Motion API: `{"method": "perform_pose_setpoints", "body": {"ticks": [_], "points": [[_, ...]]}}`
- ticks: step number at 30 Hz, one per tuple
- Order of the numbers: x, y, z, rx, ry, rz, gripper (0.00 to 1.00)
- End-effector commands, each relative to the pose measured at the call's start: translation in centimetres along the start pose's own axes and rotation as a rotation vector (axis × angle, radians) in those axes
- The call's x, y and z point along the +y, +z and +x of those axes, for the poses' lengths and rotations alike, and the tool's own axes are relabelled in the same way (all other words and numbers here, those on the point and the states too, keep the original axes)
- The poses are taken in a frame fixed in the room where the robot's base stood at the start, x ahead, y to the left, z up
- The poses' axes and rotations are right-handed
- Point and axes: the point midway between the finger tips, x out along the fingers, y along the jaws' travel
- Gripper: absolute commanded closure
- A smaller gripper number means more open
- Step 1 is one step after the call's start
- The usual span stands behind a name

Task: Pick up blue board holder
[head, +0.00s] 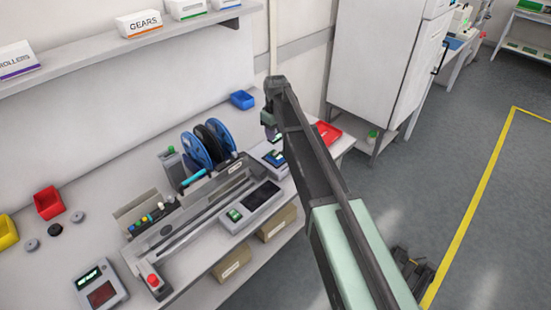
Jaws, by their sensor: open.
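A small dark blue holder (274,157), with a little green on it, lies on the bench right of the reels. It is small in the head view, and I cannot make out its details; my arm partly covers that area. My gripper (272,134) is above and just behind it in the picture, pointing down. Its jaws are open, and I see nothing held in them. The gap between the jaws and the holder cannot be judged from this view.
A red tray (327,132) lies on the bench to the right, partly behind my arm. A blue bin (242,99) sits at the back. A white cabinet (385,65) stands behind.

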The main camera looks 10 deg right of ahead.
Motion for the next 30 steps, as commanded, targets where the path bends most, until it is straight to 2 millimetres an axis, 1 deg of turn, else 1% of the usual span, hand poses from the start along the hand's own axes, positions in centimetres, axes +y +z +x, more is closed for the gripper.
{"method": "perform_pose_setpoints", "body": {"ticks": [2, 6, 9, 11, 14, 15, 17, 21, 24, 30], "points": [[0.0, 0.0, 1.2, 0.0, 0.0, 0.001, 0.57], [0.0, 0.0, 4.2, 0.0, 0.001, 0.002, 0.57], [0.0, 0.0, 5.8, 0.0, 0.001, 0.003, 0.57], [0.1, 0.0, 6.0, 0.0, 0.001, 0.003, 0.57], [0.1, 0.0, 5.7, 0.0, 0.001, 0.004, 0.57], [0.1, 0.0, 6.0, 0.0, 0.001, 0.004, 0.57], [0.1, 0.0, 6.8, 0.0, 0.001, 0.004, 0.57], [0.2, 0.1, 9.8, 0.0, 0.001, 0.004, 0.57], [0.2, 0.1, 11.1, 0.0, 0.001, 0.004, 0.57], [0.2, 0.1, 10.7, 0.0, 0.001, 0.004, 0.57]]}}
